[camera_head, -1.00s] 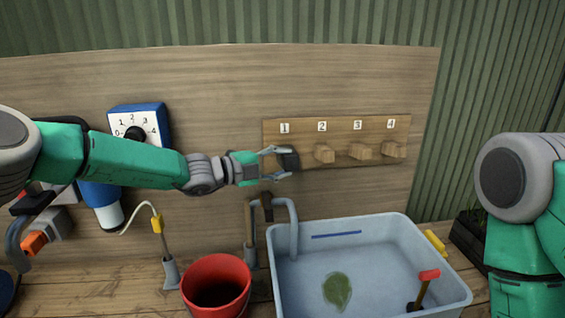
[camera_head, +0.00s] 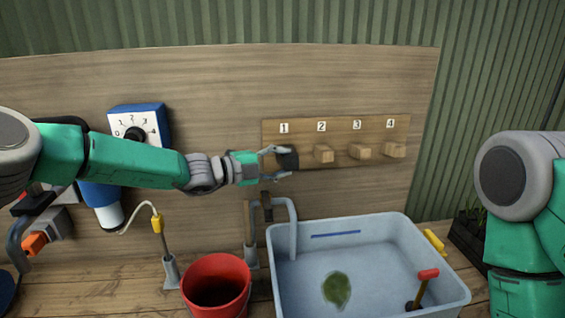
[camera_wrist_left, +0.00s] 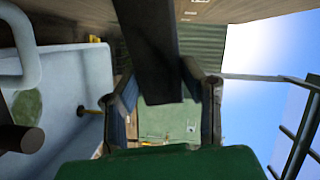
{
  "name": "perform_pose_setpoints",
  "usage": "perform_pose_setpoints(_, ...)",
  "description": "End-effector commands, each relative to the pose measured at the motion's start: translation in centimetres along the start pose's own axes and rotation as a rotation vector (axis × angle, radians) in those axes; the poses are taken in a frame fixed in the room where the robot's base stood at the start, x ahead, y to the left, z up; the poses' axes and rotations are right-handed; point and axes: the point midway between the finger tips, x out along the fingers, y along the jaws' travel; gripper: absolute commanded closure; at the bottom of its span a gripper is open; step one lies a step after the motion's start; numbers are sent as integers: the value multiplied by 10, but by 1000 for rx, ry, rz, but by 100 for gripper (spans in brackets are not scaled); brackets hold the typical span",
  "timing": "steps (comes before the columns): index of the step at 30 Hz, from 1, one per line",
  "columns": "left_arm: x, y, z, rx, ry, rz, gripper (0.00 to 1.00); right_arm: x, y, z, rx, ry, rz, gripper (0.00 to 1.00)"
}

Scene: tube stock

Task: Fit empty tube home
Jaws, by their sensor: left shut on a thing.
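My left gripper (camera_head: 280,158) is in front of the wooden peg rack (camera_head: 340,165), at the spot under label 1. It is shut on a dark tube (camera_head: 289,160), which shows as a short dark body at the fingertips. In the left wrist view the tube (camera_wrist_left: 152,55) is a long dark bar between the two fingers (camera_wrist_left: 165,100). Peg 1 is hidden, so I cannot tell whether the tube touches or sits on it. Pegs 2 (camera_head: 323,154), 3 (camera_head: 360,152) and 4 (camera_head: 394,150) are bare. My right gripper is out of view.
Below stand a red bucket (camera_head: 217,262) and a pale blue basin (camera_head: 380,222) with a green patch and a red-handled tool (camera_head: 428,274). A bent grey pipe (camera_head: 292,210) rises at the basin's left edge. A blue dial box (camera_head: 155,112) is on the board at left.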

Motion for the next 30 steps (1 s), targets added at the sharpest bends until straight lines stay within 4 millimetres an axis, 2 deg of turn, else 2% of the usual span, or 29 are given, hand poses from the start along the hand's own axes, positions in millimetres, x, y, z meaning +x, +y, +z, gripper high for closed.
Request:
perform_pose_setpoints(1, -2, -4, 5, 2, -11, -5, 88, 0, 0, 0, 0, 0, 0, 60)
perform_pose_setpoints(8, -2, -4, 5, 2, -11, -5, 88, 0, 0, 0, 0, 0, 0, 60)
perform_pose_setpoints(9, -2, -4, 5, 2, -11, -5, 58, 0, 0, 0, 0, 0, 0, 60)
perform_pose_setpoints(11, -2, -4, 5, 2, -10, -5, 40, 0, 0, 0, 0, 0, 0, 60)
perform_pose_setpoints(23, -8, -2, 0, 2, -4, -3, 40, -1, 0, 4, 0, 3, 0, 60)
perform_pose_setpoints(26, -22, -2, 1, 0, -5, -3, 40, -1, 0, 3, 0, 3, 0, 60)
perform_pose_setpoints(30, -52, -2, 3, 0, -6, -3, 40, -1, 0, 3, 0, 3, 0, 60)
